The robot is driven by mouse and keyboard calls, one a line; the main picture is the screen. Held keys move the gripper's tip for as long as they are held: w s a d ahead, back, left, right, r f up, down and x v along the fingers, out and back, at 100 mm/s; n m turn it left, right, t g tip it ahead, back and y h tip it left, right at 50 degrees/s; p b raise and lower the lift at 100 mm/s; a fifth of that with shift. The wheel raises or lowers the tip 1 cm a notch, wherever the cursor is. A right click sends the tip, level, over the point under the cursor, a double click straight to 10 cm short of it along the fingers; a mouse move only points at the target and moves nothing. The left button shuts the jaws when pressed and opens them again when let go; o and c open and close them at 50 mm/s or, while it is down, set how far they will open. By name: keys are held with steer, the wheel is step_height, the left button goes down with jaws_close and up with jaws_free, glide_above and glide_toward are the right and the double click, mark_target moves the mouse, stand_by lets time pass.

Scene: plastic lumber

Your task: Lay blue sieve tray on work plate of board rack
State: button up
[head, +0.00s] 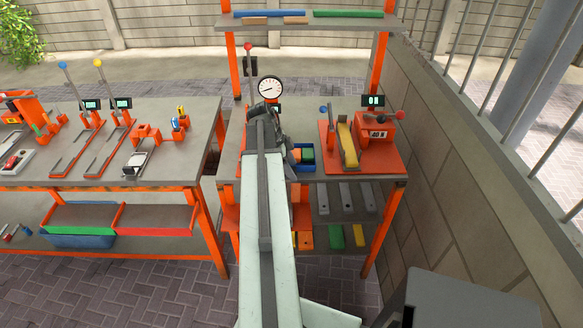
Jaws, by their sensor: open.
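The board rack (384,57) is an orange frame with a grey work plate (233,142) at middle height. My arm reaches over this plate, and my gripper (268,112) is a dark shape above its left half, near a round dial gauge. The arm hides much of the gripper; it is open, and I see nothing held in it. A small blue container (304,168) with green and orange pieces is partly hidden just right of my arm on the plate. I cannot tell whether it is the blue sieve tray.
An orange machine (374,135) with a yellow piece fills the plate's right side. Boards lie on the upper shelf (310,20) and lower down. A second bench (40,167) with several orange-based devices stands left, a blue bin (75,240) below it. A block wall (450,170) is right.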

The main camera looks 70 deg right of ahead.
steer(key=p+v, duration=0.6)
steer(key=v, duration=0.1)
steer(key=shift+r, duration=0.2)
steer(key=shift+w, duration=0.1)
steer(key=w+a+n+t+h, duration=0.15)
steer(key=w+a+n, duration=0.55)
steer(key=w+a, duration=1.65)
steer(key=w+a+f+n+t+y, duration=0.1)
steer(key=w+a+n, duration=0.2)
steer(key=a+n, duration=0.9)
steer(key=w+a+n+t+y, duration=0.1)
steer(key=w+a+n, duration=0.3)
steer(key=a+n, duration=0.8)
steer(key=shift+a+f+n+t+y, duration=0.35)
steer(key=shift+a+y, duration=0.3)
steer(key=shift+a, duration=4.3)
